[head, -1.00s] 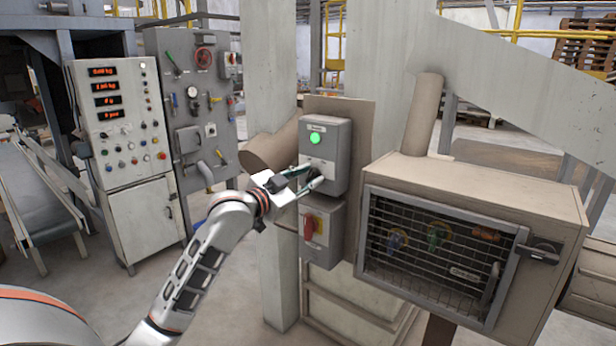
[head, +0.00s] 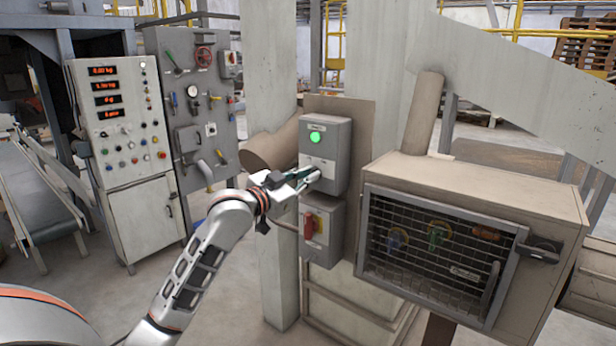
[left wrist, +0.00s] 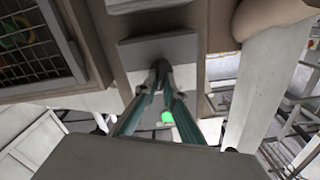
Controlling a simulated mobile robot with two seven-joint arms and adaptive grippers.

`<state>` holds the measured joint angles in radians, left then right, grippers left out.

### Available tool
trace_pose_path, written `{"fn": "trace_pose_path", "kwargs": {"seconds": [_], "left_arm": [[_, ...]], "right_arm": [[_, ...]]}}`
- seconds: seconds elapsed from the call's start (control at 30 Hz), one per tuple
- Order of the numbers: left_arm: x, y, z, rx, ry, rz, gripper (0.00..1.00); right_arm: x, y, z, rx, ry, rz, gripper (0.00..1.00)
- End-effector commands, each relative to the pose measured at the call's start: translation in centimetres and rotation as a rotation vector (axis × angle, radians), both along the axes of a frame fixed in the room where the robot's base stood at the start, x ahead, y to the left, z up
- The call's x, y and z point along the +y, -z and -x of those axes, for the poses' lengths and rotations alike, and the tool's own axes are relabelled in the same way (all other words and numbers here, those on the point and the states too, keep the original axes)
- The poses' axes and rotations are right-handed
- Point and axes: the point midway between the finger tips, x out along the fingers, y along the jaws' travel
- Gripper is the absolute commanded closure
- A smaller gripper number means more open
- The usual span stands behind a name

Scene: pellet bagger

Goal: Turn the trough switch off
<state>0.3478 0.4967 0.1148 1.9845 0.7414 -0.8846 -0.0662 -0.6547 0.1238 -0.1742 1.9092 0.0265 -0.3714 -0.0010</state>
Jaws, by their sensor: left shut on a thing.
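The trough switch box looks to be the upper grey box (head: 339,150) on the post, with a lit green lamp (head: 316,137) on its front. My left gripper (head: 310,176) is at the lower front of this box, below the lamp. Its fingers are shut on a small part there, seemingly the switch handle, which they mostly hide. In the left wrist view the fingertips (left wrist: 163,72) come together against the box, and the green lamp (left wrist: 167,117) shows between the fingers. My right gripper is not in view.
A second grey box with a red switch (head: 309,226) hangs directly below. To the right is a beige cabinet (head: 480,183) with a mesh door (head: 435,262). A control panel (head: 118,110) with red displays and a valve board (head: 195,100) stand at the left.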

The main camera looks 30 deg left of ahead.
Motion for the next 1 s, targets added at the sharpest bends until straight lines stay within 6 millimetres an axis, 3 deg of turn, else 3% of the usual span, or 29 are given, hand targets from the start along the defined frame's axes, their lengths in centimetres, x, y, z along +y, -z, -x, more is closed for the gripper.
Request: {"fn": "trace_pose_path", "kwargs": {"seconds": [0.6, 1.0], "left_arm": [[0.41, -0.04, -0.04, 0.045, 0.001, 0.564, 1.00], [0.64, 0.05, -0.06, 0.064, 0.000, 0.820, 1.00]], "right_arm": [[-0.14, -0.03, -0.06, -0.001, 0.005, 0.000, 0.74], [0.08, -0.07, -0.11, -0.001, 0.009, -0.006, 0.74]]}}
